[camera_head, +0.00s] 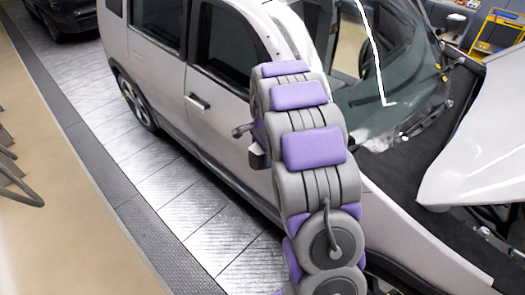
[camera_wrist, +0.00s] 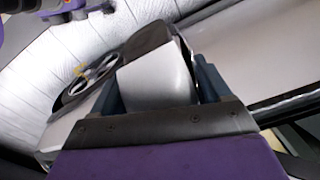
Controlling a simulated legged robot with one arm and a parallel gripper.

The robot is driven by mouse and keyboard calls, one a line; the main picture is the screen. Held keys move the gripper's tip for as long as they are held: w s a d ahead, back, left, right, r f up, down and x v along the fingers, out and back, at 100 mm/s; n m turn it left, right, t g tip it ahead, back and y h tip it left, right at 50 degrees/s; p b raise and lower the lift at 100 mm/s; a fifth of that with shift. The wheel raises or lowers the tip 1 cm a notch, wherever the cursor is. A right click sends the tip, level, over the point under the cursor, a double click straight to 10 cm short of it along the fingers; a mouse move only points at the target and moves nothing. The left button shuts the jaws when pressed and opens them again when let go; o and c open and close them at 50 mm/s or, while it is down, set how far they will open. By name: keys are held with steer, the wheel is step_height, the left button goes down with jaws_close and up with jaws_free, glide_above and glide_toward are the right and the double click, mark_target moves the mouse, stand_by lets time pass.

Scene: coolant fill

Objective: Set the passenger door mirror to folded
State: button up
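The silver car's door mirror (camera_wrist: 158,80), a pale grey housing with a dark upper edge, sits between the two dark blue fingers of my gripper (camera_wrist: 160,90) in the wrist view. The fingers stand wide apart, one on each side of the housing. I cannot tell whether either finger touches it. In the head view my purple and grey arm reaches to the front door (camera_head: 222,95) and hides most of the gripper and mirror. Only small dark and grey parts show at the arm's left edge. The mirror's fold angle is not clear.
The silver car (camera_head: 155,60) fills the middle, with its windshield (camera_head: 390,100) and raised hood (camera_head: 485,150) at the right. A tiled floor strip (camera_head: 150,165) runs along its side. A yellow cart (camera_head: 495,35) stands at the far right. A wheel (camera_wrist: 90,73) shows in the wrist view.

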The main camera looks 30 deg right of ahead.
steer(key=c, duration=1)
steer(key=shift+o, duration=0.2)
steer(key=shift+w, duration=0.1)
